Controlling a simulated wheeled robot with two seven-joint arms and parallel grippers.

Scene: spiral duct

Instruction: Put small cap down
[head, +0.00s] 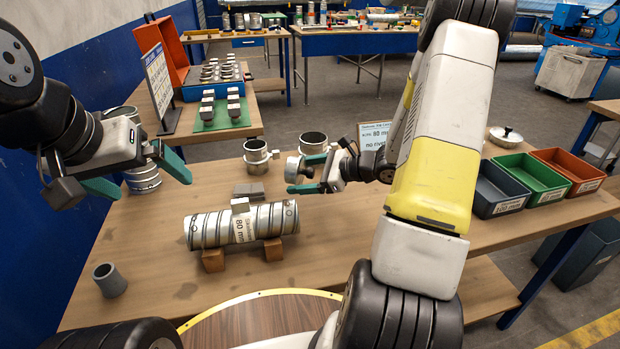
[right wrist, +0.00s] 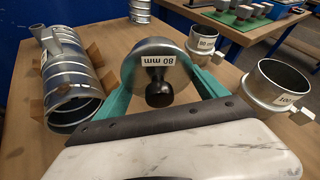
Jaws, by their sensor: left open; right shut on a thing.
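My right gripper (head: 306,178) is shut on the small cap (head: 297,168), a round metal lid with a black knob, and holds it over the wooden table. In the right wrist view the small cap (right wrist: 151,66) shows an "80 mm" label and sits between the green fingers (right wrist: 160,95). I cannot tell its height above the table. My left gripper (head: 153,188) is open and empty at the left, above the table. A spiral duct (head: 270,220) marked 80 mm lies on two wooden blocks (head: 213,260), front of the cap.
Two metal collars (head: 256,158) (head: 313,142) stand behind and beside the cap. A grey cup (head: 109,281) stands at front left. A larger lid (head: 505,136) and dark, green and red bins (head: 541,172) are at the right. Table between duct and bins is partly hidden by my right arm.

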